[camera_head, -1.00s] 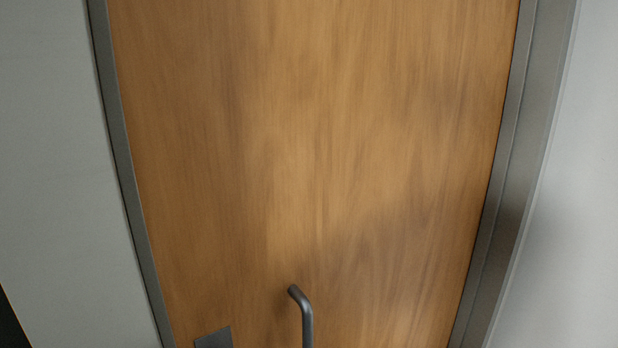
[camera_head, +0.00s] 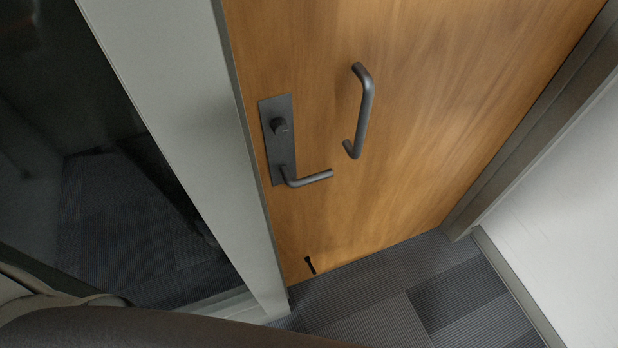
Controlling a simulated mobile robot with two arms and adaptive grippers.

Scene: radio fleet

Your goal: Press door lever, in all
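The wooden door (camera_head: 420,90) stands in its grey frame and looks shut. The dark door lever (camera_head: 309,180) sticks out to the right from the bottom of a dark lock plate (camera_head: 278,150), near the door's left edge. It is close to level, with a slight tilt in the picture. A round turn knob (camera_head: 279,126) sits above it on the plate. A dark vertical pull handle (camera_head: 360,112) is to the right of the plate. Neither of my grippers shows in the head view, and nothing touches the lever.
A dark glass panel (camera_head: 90,170) stands left of a pale post (camera_head: 185,110). A white wall (camera_head: 570,220) is on the right. Striped carpet tiles (camera_head: 370,300) lie clear before the door. A small dark fitting (camera_head: 310,265) is low on the door.

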